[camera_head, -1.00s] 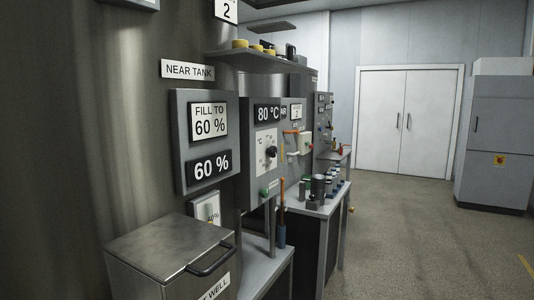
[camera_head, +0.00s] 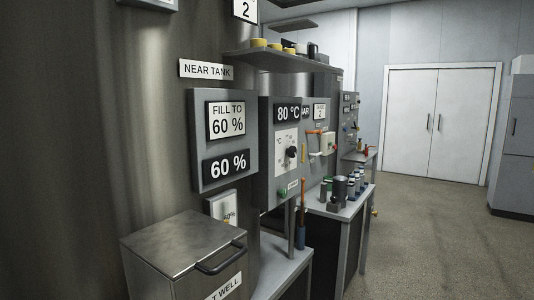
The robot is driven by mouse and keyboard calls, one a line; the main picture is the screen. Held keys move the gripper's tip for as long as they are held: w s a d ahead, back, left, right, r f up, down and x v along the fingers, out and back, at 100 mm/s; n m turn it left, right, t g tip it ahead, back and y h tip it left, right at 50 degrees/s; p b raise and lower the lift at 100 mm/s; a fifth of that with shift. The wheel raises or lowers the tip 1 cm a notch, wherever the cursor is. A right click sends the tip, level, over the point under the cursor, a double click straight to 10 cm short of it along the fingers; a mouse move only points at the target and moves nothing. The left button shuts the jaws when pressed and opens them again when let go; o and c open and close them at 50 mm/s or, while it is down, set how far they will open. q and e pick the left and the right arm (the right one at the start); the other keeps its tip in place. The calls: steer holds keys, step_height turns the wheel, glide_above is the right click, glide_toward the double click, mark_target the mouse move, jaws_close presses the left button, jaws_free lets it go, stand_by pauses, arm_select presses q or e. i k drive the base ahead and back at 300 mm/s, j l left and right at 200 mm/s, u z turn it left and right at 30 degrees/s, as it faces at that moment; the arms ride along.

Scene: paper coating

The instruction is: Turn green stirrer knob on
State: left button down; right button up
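A small green knob (camera_head: 283,193) sits at the lower left of the grey control panel (camera_head: 265,150), beside a small white label too small to read. The same panel carries an 80 °C display (camera_head: 288,114) and a black dial knob (camera_head: 291,152) on a white scale. Which way the green knob is turned cannot be told. Neither of my grippers shows in the head view.
A metal box (camera_head: 185,250) with a handle stands in front at the lower left, below the FILL TO 60 % panel (camera_head: 225,140). A bench (camera_head: 322,208) with small containers stands right of the panel. Open floor (camera_head: 430,230) lies to the right, before white double doors (camera_head: 440,120).

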mark_target(283, 194)
steer(key=i+l+u, duration=0.2)
steer(key=i+l, duration=0.85)
steer(key=l, duration=0.15)
